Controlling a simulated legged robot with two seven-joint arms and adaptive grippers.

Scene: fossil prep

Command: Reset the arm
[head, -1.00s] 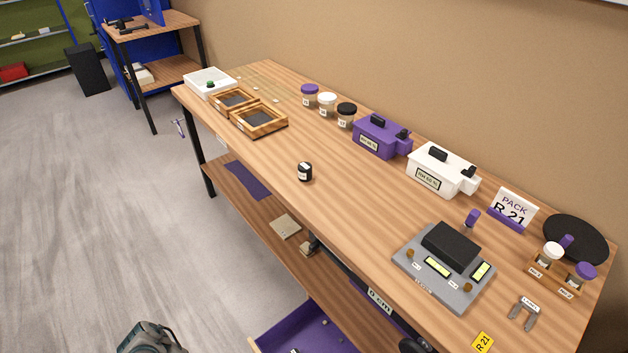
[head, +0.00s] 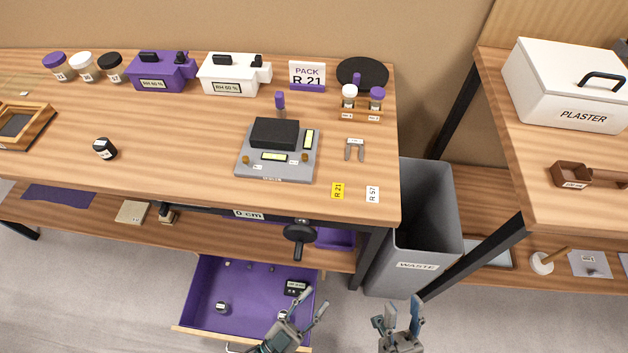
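My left gripper (head: 302,311) is at the bottom of the head view, in front of the open purple drawer (head: 205,311). Its fingers are spread apart and nothing shows between them. My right gripper (head: 398,312) is at the bottom, right of the left one and below the grey waste bin (head: 410,283). Its fingers point up and stand apart, with nothing between them. Both grippers appear clear of the wooden workbench (head: 200,150).
A grey device (head: 278,168), yellow R 21 tag (head: 338,190) and R 57 tag (head: 372,194) lie on the bench. A crank handle (head: 299,236) sticks out at its front. A second table (head: 565,208) at right holds a white plaster box (head: 565,95).

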